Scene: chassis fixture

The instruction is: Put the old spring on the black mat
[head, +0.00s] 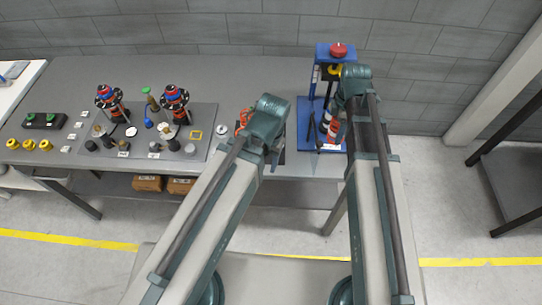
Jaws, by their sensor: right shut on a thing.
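My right gripper (328,128) reaches down at the blue press stand (306,125). It is shut on a red-orange part (334,129) with dark and white bands, which seems to be the old spring; my arm hides some of it. My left gripper (254,137) is over the bench to the left of the stand, mostly hidden behind its own wrist, so its jaws cannot be made out. A red-orange thing (242,118) shows beside that wrist. A dark patch (281,157) behind the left arm may be the black mat; most of it is covered.
The stand has a red knob (338,49) on top. Left on the bench, a grey board (205,118) holds two strut assemblies (110,100) (175,101) and several small parts. A silver round part (222,131) lies near my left gripper. Bare bench lies behind the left arm.

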